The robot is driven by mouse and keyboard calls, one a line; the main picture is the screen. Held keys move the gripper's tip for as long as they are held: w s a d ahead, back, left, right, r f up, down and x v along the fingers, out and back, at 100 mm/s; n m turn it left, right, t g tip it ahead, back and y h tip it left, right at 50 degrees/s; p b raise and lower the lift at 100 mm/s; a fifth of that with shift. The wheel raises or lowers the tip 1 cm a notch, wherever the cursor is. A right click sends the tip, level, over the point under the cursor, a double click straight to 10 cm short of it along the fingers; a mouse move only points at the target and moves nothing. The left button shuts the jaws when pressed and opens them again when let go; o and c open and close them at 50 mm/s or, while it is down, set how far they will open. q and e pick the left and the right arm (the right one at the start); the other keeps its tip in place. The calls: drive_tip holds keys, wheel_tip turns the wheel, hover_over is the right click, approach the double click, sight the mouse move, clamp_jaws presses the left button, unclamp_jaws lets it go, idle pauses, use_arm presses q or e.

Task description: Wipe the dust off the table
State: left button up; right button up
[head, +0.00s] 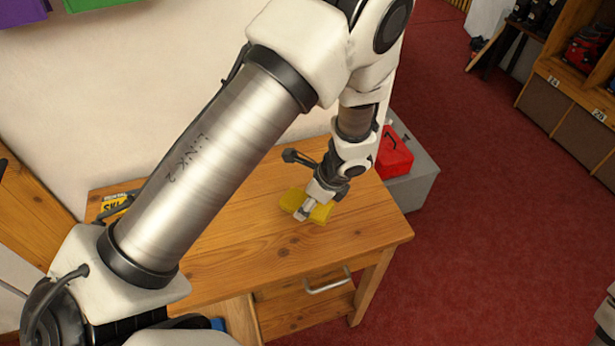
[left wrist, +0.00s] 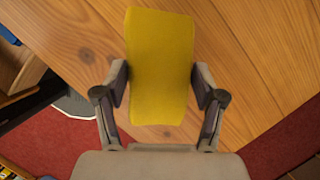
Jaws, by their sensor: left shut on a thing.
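The wooden table (head: 354,237) stands against the wall, and its bare top also shows in the left wrist view (left wrist: 232,60). My left gripper (head: 306,211) is low over the table's right part, shut on a yellow sponge (head: 292,201). In the left wrist view the sponge (left wrist: 158,65) lies between the two fingers, which press on its sides. The sponge appears to be at the table top; I cannot tell whether it touches. I cannot make out any dust on the visible wood. My left arm hides much of the table's middle. My right gripper is not in view.
A yellow box or booklet (head: 110,204) is at the table's left end. A red case (head: 396,153) sits on a grey box (head: 414,184) beyond the right edge. A drawer with a metal handle (head: 327,281) is in front. Wooden shelves (head: 570,112) stand at the far right.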

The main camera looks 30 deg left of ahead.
use_arm(q)
drive_tip(key=shift+w+r+p, duration=0.2)
drive_tip(key=shift+r+p, duration=0.5)
drive_tip(key=shift+r, duration=0.25)
drive_tip(key=shift+d+r+p, duration=0.1)
drive_tip(key=shift+r+p, duration=0.25)
drive_tip(key=shift+r, duration=0.05)
drive_tip(key=shift+s+r, duration=0.15)
drive_tip(key=shift+r, duration=0.2)
drive_tip(key=shift+f, duration=0.1)
